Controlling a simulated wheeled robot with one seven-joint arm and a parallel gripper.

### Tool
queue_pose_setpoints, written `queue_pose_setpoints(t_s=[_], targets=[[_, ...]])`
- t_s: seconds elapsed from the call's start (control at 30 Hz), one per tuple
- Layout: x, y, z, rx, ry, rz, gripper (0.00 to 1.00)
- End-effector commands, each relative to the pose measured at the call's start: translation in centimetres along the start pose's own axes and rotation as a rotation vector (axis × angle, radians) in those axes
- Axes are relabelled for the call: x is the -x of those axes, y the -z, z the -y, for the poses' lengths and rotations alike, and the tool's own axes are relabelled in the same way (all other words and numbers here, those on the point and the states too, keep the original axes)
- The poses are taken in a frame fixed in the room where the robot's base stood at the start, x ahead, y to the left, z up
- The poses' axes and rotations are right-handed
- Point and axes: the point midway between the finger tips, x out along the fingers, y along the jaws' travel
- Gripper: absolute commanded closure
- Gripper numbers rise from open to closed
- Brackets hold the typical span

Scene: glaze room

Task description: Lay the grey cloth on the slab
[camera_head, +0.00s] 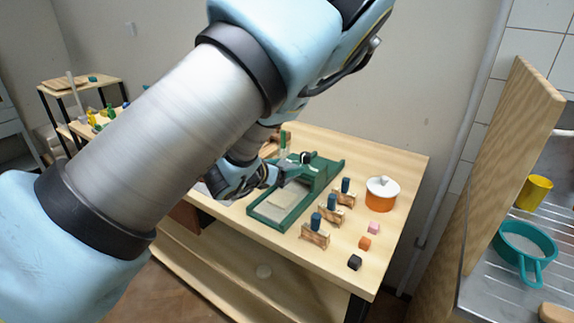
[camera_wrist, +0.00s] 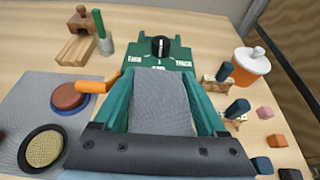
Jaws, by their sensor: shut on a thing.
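The grey cloth (camera_wrist: 162,98) is woven and runs lengthwise between the green side rails in the wrist view. Its near end is hidden behind the dark bar of my gripper (camera_wrist: 158,150). In the head view my gripper (camera_head: 284,179) is low over the green slab roller (camera_head: 257,212), at its left side, and is shut on the cloth. The pale slab (camera_head: 272,207) lies inside the green frame in the head view. I cannot tell how much of the cloth touches the slab.
An orange pot with a white lid (camera_head: 381,194), several wooden blocks with blue knobs and small coloured cubes (camera_head: 365,243) stand right of the roller. An orange handle (camera_wrist: 97,81) sticks out left. A grey mat (camera_wrist: 38,108) with round discs lies further left.

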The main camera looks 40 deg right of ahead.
Motion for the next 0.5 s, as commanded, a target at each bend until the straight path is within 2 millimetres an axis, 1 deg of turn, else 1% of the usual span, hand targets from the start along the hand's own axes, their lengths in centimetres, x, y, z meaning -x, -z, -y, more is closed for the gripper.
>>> queue_pose_setpoints(t_s=[0.5], targets=[[-1.8, 4.3, 0.0, 0.001, -0.001, 0.000, 0.80]])
